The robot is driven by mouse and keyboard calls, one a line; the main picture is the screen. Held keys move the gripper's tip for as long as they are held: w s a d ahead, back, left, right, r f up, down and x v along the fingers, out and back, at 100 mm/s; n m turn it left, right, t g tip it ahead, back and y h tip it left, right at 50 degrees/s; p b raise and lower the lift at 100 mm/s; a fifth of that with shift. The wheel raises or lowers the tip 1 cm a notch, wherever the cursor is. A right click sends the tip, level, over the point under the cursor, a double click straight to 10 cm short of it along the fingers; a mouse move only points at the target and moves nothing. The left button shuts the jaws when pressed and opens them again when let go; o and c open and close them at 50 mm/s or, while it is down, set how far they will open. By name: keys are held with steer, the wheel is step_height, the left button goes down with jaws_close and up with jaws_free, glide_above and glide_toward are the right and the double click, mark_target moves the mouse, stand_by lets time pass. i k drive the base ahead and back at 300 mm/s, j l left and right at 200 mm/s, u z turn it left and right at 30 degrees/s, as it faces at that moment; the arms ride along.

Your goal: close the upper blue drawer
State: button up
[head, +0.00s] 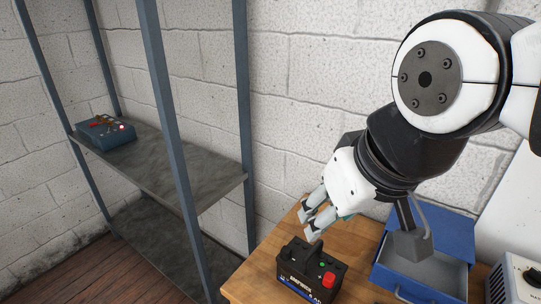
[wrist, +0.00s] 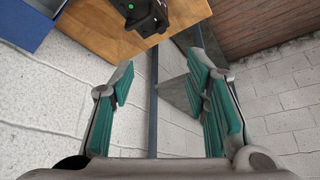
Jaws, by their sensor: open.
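The blue drawer cabinet (head: 448,228) stands on the wooden table at the right of the head view. A blue drawer (head: 440,288) is pulled out toward the viewer, and its grey inside shows. Part of my wrist hides some of the drawer and cabinet, and I cannot tell whether another drawer lies below. A blue corner (wrist: 22,22), likely of the cabinet, shows in the wrist view. My gripper (head: 312,222) is open and empty, left of the cabinet and apart from it, above the table's back edge. Its teal finger pads are spread in the wrist view (wrist: 164,75).
A black battery-like box (head: 312,272) with a red knob stands on the table (head: 262,262), left of the drawer. A grey-white device (head: 515,280) is at the right edge. A metal shelf (head: 185,165) holding a blue device (head: 105,133) stands left. A block wall is behind.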

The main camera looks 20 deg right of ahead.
mark_target(441, 278)
steer(key=k+l, duration=0.8)
steer(key=k, duration=0.2)
